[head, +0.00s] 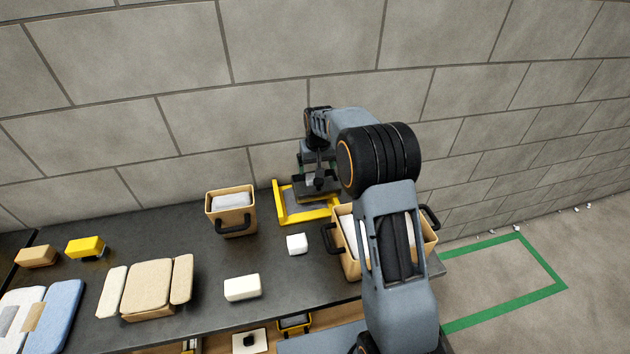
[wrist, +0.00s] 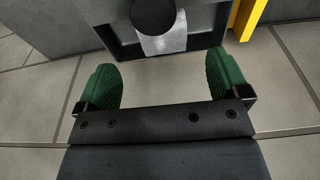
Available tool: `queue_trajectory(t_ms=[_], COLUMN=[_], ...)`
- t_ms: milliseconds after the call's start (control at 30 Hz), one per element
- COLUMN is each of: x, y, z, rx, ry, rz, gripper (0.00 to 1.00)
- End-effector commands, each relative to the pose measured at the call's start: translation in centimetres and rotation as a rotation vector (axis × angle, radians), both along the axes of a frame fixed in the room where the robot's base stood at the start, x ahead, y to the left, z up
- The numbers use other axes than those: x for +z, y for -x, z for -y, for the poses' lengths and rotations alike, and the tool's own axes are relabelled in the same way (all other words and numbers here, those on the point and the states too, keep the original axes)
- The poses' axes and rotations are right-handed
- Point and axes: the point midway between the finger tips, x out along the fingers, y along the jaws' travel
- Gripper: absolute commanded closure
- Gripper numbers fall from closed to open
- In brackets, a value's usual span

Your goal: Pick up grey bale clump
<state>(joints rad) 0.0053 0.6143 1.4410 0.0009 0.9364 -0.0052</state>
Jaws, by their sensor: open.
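I cannot single out a grey bale clump with certainty. A pale grey lump (head: 232,199) sits in the tan handled bin (head: 232,222) left of the yellow-edged tray. My gripper (head: 318,172) is over the yellow-edged tray (head: 290,215) at the back of the bench, close to the wall. In the wrist view my gripper (wrist: 167,88) has its two green fingertips wide apart with nothing between them. Beyond them is a dark-framed grey thing (wrist: 125,45) with a black round knob (wrist: 153,14) and a whitish patch (wrist: 165,42).
A second tan bin (head: 349,262) with black handles stands partly behind my arm. White blocks (head: 242,288) (head: 297,244), tan and white pads (head: 148,286) and a yellow block (head: 85,247) lie on the dark bench (head: 190,328). The block wall (head: 150,70) is close behind.

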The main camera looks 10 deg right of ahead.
Motion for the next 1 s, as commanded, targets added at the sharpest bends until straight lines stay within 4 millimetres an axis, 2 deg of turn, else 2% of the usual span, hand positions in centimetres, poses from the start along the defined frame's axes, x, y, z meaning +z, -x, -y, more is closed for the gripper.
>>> queue_trajectory(t_ms=[267,600,933,1000], x=[-1.6,-5.6,-6.1,-6.1], y=[-0.2,-0.7,-0.8,-0.8], z=[-0.1,-0.4,-0.4,-0.4], rx=[0.0,0.0,0.0,0.001], ry=[0.0,0.0,0.0,0.0], rz=[-0.002,-0.001,0.0,0.0], gripper=[0.06,0.06,0.06,0.13])
